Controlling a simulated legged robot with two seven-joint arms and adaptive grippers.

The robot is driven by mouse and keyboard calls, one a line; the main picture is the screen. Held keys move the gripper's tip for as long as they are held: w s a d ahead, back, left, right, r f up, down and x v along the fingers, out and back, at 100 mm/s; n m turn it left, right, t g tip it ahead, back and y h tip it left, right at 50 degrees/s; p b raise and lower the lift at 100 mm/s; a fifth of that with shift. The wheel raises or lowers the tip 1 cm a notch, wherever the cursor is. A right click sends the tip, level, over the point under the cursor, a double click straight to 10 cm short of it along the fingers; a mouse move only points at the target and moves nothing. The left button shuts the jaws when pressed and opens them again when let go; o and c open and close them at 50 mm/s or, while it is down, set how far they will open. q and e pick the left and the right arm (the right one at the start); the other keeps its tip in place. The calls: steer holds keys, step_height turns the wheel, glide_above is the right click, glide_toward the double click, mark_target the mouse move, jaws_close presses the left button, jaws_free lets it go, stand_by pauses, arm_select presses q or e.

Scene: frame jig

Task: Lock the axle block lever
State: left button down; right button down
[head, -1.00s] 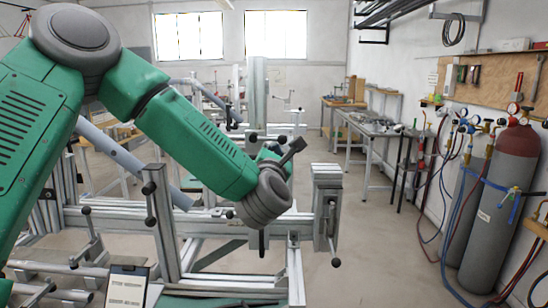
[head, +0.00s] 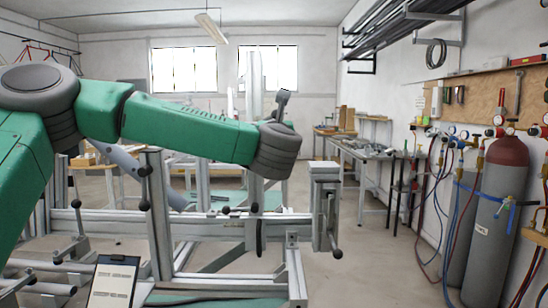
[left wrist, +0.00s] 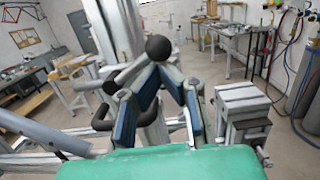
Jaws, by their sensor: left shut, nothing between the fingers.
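The metal frame jig (head: 215,227) stands before me with several black-knobbed levers. The block also shows right of the fingers in the left wrist view (left wrist: 243,97). I cannot tell which lever is the axle block's. My left gripper (left wrist: 165,72) is shut and empty, its blue-padded fingers meeting at the tips. A black ball knob (left wrist: 158,48) shows just beyond the tips; contact is unclear. In the head view my wrist hides most of this gripper. My right gripper is out of view.
Gas cylinders (head: 490,225) with hoses stand along the right wall. A workbench (head: 372,155) is at the back right. Open floor lies right of the jig.

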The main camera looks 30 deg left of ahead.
arm_select(q)
steer(key=shift+s+a+r+n+g+y+b, duration=0.25)
steer(key=shift+a+r+n+b, duration=0.4)
steer(key=shift+n+b, duration=1.85)
steer(key=shift+s+a+r+n+g+y+b, duration=0.15)
steer(key=shift+s+a+r+n+g+b, duration=0.5)
steer(key=shift+n+b, duration=1.8)
steer(key=shift+s+a+r+n+y+b, duration=0.15)
steer(key=shift+r+n+b, duration=1.05)
steer(key=shift+b, duration=2.35)
steer(key=shift+w+a+f+n, duration=0.1)
steer(key=shift+f+n, duration=0.15)
steer(key=shift+n, duration=0.1)
